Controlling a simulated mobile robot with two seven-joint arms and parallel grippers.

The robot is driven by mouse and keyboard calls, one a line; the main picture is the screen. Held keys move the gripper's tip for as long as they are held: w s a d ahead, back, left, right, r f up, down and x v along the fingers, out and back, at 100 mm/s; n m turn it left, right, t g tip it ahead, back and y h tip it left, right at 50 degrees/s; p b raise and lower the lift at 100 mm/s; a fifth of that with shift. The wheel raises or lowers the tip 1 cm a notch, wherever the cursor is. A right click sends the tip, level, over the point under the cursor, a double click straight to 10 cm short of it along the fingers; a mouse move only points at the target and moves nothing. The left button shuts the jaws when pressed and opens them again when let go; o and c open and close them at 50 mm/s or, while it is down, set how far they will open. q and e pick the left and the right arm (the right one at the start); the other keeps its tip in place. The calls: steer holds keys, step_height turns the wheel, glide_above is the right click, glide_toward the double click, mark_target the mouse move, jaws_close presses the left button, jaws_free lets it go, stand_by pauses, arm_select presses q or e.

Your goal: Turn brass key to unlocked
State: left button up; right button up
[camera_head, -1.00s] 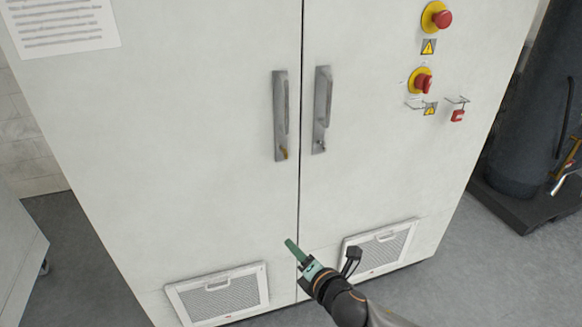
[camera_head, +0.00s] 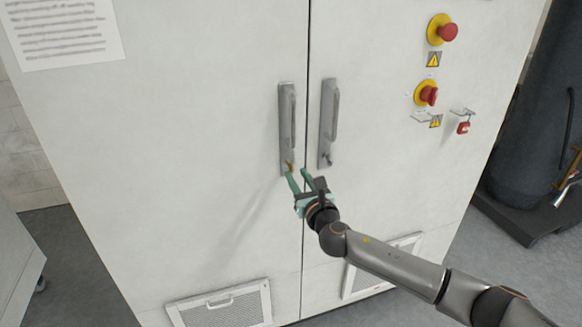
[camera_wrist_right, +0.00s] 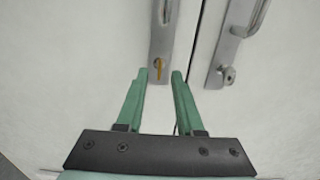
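The brass key (camera_head: 290,165) sits in the lower end of the left door's handle plate (camera_head: 287,125). In the right wrist view the brass key (camera_wrist_right: 158,66) points roughly downward, just beyond and between the green fingertips. My right gripper (camera_head: 298,174) is open and empty, just below the key in the head view. Its two green fingers also show in the right wrist view (camera_wrist_right: 159,76), apart from each other with a gap between them. I cannot tell whether they touch the key. My left gripper is not in view.
The right door's handle (camera_head: 329,120) with a silver lock stands close to the right. Vent grilles (camera_head: 225,308) are low on the doors. The door face around the handles is flat.

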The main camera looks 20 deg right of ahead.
mark_target(291, 167)
steer(key=shift+w+a+b, duration=0.15)
steer(key=shift+w+b, duration=0.2)
steer(key=shift+w, duration=2.4)
jaws_close()
